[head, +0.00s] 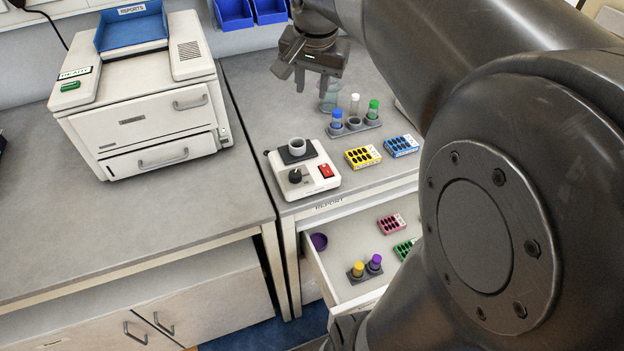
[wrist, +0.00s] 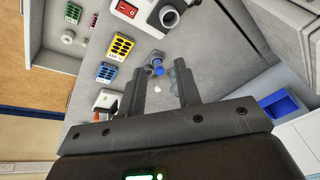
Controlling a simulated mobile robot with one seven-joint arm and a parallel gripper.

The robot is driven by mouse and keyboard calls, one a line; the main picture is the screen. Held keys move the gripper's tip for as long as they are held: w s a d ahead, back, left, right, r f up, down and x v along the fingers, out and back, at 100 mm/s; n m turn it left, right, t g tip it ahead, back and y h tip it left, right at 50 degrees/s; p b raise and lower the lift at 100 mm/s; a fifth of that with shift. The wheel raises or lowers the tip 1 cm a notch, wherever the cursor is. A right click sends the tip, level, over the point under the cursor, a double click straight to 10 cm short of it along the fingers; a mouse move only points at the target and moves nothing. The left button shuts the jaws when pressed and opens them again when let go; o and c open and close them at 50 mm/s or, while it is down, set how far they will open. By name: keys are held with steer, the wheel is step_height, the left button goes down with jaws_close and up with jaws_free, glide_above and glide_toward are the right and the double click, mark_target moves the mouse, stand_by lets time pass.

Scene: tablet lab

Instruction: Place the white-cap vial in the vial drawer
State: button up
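The white-cap vial (head: 354,104) stands on the counter at the rack (head: 354,125), between and slightly behind the blue-cap vial (head: 337,117) and the green-cap vial (head: 373,109). A dark round socket shows in front of it; I cannot tell whether the vial is seated in the rack. In the wrist view a small white cap (wrist: 155,92) shows between the fingers. My gripper (head: 312,84) is open and empty, above and left of the vial; its fingers (wrist: 163,88) are apart in the wrist view. The open drawer (head: 350,288) holds a yellow-cap vial (head: 358,268) and a purple-cap vial (head: 375,262) in a small holder.
A clear bottle (head: 328,96) stands close to the rack. A white device (head: 307,178), a yellow box (head: 363,157) and a blue box (head: 401,145) stand on the counter. The drawer also holds a pink box (head: 391,224), a green box (head: 405,248) and a purple bowl (head: 319,242).

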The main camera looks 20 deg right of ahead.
steer(key=s+a+f+n+t, duration=0.1)
steer(key=s+a+n, duration=0.2)
steer(key=s, duration=0.6)
steer(key=shift+a+f+n, duration=0.35)
steer(key=shift+a+n, duration=0.05)
steer(key=shift+a, duration=0.2)
steer(key=shift+o, duration=0.2)
steer(key=s+a+f+n+t, duration=0.1)
steer(key=s+f+n, duration=0.3)
steer(key=s, duration=0.4)
steer(key=shift+s+a+f+y, duration=0.4)
steer(key=shift+a+f, duration=0.2)
steer(key=shift+a, duration=0.3)
